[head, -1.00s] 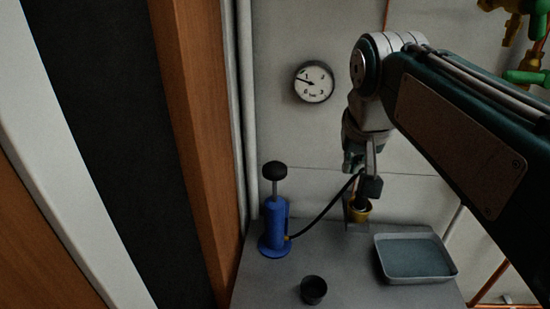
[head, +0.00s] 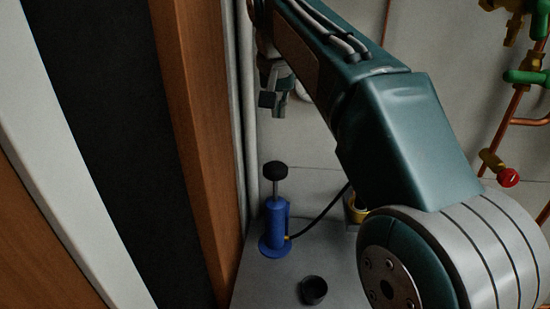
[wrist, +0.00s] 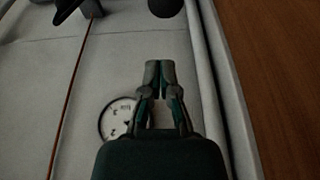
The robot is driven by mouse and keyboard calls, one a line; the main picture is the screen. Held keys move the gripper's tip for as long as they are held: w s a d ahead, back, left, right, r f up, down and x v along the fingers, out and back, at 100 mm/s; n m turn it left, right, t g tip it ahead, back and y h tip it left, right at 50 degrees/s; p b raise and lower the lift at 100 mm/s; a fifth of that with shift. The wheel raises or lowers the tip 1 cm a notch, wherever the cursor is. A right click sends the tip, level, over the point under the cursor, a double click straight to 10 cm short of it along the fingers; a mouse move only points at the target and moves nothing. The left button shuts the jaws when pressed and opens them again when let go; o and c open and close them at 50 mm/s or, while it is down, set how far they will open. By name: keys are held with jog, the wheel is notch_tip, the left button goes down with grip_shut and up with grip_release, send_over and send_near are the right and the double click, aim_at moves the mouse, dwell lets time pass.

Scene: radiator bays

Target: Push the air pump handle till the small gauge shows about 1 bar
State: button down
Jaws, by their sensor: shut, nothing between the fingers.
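The blue air pump (head: 274,225) stands upright on the grey bench. Its black knob handle (head: 275,170) sits on a raised rod. My gripper (head: 274,110) is above the knob in the head view, apart from it. In the wrist view my gripper (wrist: 158,66) is shut and empty, and a dark round shape, likely the knob (wrist: 165,6), is cut by the top edge. The small gauge (wrist: 117,119) is partly hidden by my gripper in the wrist view; its needle cannot be read. In the head view my arm hides most of it.
A black hose (head: 322,211) runs from the pump to a brass fitting (head: 355,209). A small black cup (head: 313,290) stands in front. A wooden post (head: 195,150) is close left of the pump. Copper pipes with a red knob (head: 508,178) are at right.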

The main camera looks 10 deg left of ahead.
aim_at(276, 165)
jog(key=shift+w+a, duration=0.2)
jog(key=shift+a, duration=0.3)
jog(key=x, duration=0.8)
jog(key=s+x, duration=0.1)
jog(key=x, duration=0.3)
jog(key=shift+w+f, duration=0.1)
jog(key=shift+f, duration=0.95)
notch_tip(276, 165, down, 7)
jog(key=shift+r, duration=0.1)
